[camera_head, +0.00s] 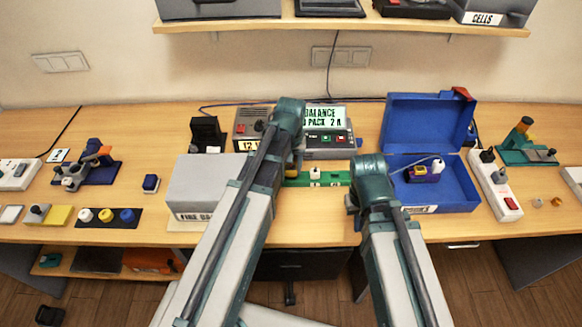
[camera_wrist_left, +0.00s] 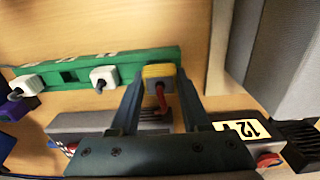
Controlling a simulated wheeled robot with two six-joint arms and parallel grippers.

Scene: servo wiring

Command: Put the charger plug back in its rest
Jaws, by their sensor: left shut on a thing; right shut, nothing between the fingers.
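The charger plug (camera_wrist_left: 158,75), a yellow and grey block with a red lead, sits between the fingertips of my left gripper (camera_wrist_left: 155,88), which is shut on it. It is at the right end of the green strip (camera_wrist_left: 130,66) in the left wrist view; I cannot tell whether it is seated. In the head view the green strip (camera_head: 330,180) lies in front of the charger (camera_head: 327,140), whose screen reads "BALANCE"; my left arm hides most of the plug. My right gripper (camera_head: 352,203) is shut and empty, mostly hidden by its own arm.
White plugs (camera_wrist_left: 104,76) (camera_wrist_left: 28,85) stand on the green strip, with a dark empty socket between them. A grey box (camera_head: 195,180) is left of it. An open blue case (camera_head: 462,195) holds a purple and yellow device (camera_head: 425,173). A power strip (camera_head: 497,190) stands further right.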

